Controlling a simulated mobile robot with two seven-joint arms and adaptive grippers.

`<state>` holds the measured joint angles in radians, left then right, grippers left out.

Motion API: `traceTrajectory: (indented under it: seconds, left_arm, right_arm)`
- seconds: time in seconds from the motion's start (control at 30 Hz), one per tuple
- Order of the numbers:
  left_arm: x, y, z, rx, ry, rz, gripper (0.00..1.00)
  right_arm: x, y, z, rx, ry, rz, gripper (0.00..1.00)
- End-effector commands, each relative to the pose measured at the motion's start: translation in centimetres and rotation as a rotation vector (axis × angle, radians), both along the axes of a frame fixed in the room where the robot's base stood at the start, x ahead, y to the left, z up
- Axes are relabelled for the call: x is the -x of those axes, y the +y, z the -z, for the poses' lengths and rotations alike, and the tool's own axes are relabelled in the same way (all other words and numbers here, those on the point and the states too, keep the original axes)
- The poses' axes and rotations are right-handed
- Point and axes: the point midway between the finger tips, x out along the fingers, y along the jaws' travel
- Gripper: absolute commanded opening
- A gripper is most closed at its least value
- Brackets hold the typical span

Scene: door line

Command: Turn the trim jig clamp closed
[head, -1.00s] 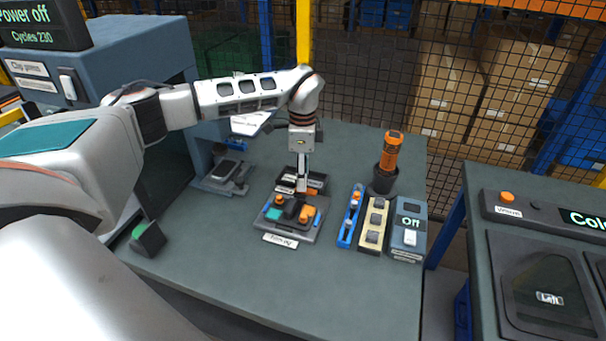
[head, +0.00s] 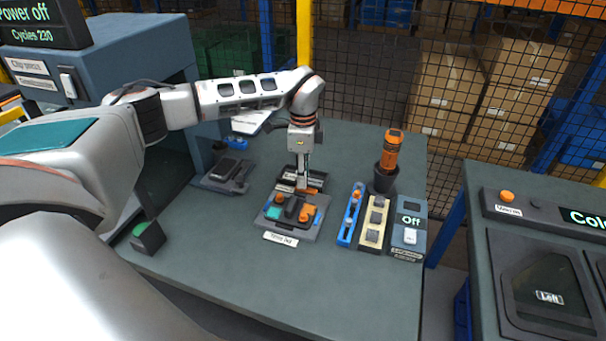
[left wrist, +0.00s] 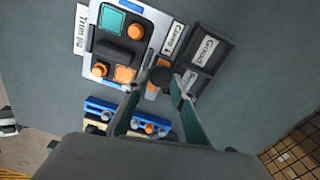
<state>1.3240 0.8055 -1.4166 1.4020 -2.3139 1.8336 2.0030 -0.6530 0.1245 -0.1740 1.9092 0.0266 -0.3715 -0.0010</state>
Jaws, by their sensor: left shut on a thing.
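The trim jig (head: 270,224) is a grey plate on the bench with a teal block, a dark bar and orange knobs. Its "Trim jig" label faces the front edge. In the left wrist view the jig (left wrist: 92,45) is at the upper left, with the "Clamp 1" label (left wrist: 173,37) along its side. My left gripper (head: 302,187) points down at the jig's far edge. In the left wrist view its fingers (left wrist: 158,84) are around the dark round clamp knob (left wrist: 160,75), which has an orange and silver strip beside it. The fingertips partly hide the clamp. My right gripper is out of view.
Dark labelled trays (left wrist: 203,48) lie right beside the clamp. A blue rail (head: 346,225), a beige switch block (head: 366,240) and a box reading "Off" (head: 410,222) stand to the right. An orange tool (head: 391,152) stands upright in a black cup.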

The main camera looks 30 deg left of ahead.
Motion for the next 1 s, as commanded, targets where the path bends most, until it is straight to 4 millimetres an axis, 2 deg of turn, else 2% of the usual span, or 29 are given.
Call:
traceTrajectory:
  seconds: [0.27,1.0]
  left_arm:
    - [0.05,-0.01,-0.07,0.0,-0.001,0.205,0.03]
    - [0.34,0.07,-0.12,0.0,-0.002,0.907,0.03]
  right_arm:
    - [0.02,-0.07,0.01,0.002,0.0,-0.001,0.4]
    - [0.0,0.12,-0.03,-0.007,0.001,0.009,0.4]
